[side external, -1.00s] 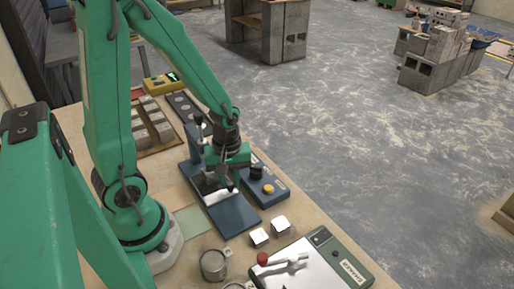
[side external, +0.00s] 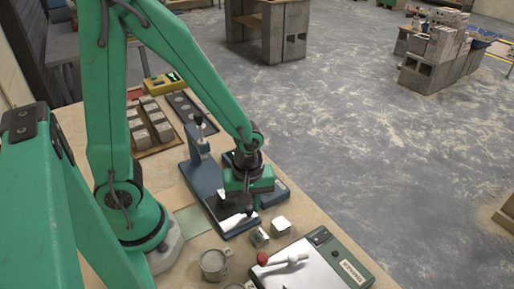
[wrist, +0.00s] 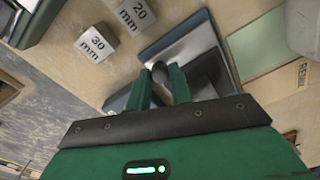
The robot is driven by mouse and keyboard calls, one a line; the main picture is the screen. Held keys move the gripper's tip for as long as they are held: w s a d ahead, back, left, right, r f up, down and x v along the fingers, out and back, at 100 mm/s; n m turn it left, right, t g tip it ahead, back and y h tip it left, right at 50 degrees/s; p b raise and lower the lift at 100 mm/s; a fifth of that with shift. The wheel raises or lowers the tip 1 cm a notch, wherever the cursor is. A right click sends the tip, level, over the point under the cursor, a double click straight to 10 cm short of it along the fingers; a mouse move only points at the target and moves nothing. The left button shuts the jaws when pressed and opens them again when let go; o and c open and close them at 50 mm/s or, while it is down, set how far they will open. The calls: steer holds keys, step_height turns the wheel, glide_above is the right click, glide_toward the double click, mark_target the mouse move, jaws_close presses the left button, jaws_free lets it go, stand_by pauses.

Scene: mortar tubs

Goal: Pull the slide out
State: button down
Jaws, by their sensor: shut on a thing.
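A blue press-like fixture (side external: 202,177) stands on the bench, with an upright post at its back and a long base toward the front. A shiny metal slide (side external: 224,209) lies along the base; it also shows in the wrist view (wrist: 184,52). A dark round knob (wrist: 160,71) sits at the slide's end. My gripper (side external: 246,208) is low over the front part of the base. In the wrist view my gripper (wrist: 161,78) has its two fingers on either side of the knob, shut on it. The fingers and gripper body hide part of the slide.
Two metal gauge cubes, marked 20 mm (wrist: 136,14) and 30 mm (wrist: 95,44), stand close to the base. A metal mug (side external: 213,264) and a flat device with a red-knobbed lever (side external: 308,266) are in front.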

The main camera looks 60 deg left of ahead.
steer(key=shift+w+d, duration=0.15)
steer(key=shift+d, duration=0.15)
steer(key=c, duration=1.3)
jaws_free()
steer(key=shift+o, duration=0.2)
steer(key=shift+a+r, duration=0.1)
steer(key=shift+r, duration=3.85)
steer(key=s+a+r+m+t, duration=0.1)
steer(key=a+r+m+t, duration=0.1)
steer(key=r+m, duration=0.4)
steer(key=s+a+r+m+t, duration=0.2)
steer(key=a+r+m+t, duration=0.1)
steer(key=r+m, duration=0.4)
steer(key=shift+a+r+m+t, duration=0.2)
steer(key=shift+a+m+t, duration=0.1)
steer(key=shift+a, duration=0.35)
